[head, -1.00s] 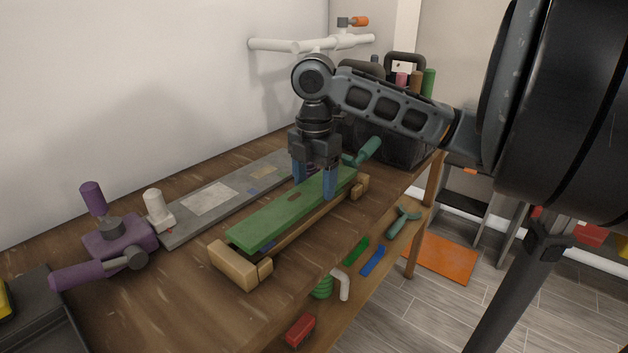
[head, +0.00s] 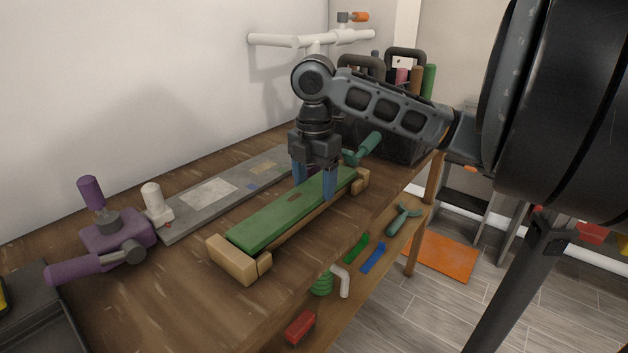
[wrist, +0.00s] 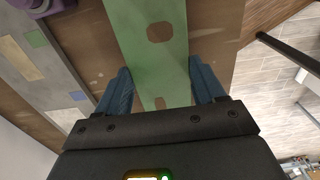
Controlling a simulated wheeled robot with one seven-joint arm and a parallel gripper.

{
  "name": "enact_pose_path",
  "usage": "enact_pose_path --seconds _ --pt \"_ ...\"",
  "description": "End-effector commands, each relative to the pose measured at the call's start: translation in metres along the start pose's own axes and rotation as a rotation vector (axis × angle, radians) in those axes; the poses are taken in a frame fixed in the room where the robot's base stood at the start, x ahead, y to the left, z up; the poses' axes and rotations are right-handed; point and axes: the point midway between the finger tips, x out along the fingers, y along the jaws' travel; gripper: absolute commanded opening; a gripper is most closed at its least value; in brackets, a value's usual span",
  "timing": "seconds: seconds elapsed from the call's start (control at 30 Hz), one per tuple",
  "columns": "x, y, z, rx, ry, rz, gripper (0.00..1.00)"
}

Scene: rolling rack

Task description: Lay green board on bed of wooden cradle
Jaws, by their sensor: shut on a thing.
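The green board (head: 285,212) is long and flat, with brown oval patches on top. It lies lengthwise within the wooden cradle (head: 232,260), between the cradle's raised end blocks, and looks level. Whether its underside touches the bed is hidden. My gripper (head: 315,190) points down with its blue fingers on either side of the board, towards its far end, shut on it. In the wrist view the board (wrist: 150,60) runs between the two fingers (wrist: 160,95).
A grey patched plank (head: 225,195) lies behind the cradle. A purple clamp-like tool (head: 115,235) stands at the left. A dark bin (head: 395,135) is at the far end. A lower shelf (head: 330,305) holds small items. The bench front is clear.

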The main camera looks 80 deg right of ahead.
Motion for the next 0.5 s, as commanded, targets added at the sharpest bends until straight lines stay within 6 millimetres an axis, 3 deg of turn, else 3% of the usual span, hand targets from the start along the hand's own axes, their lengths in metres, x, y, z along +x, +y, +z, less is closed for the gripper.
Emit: enact_pose_path --seconds 0.5 --pt "0.0082 0.0000 0.0001 0.000 0.000 0.000 0.29"
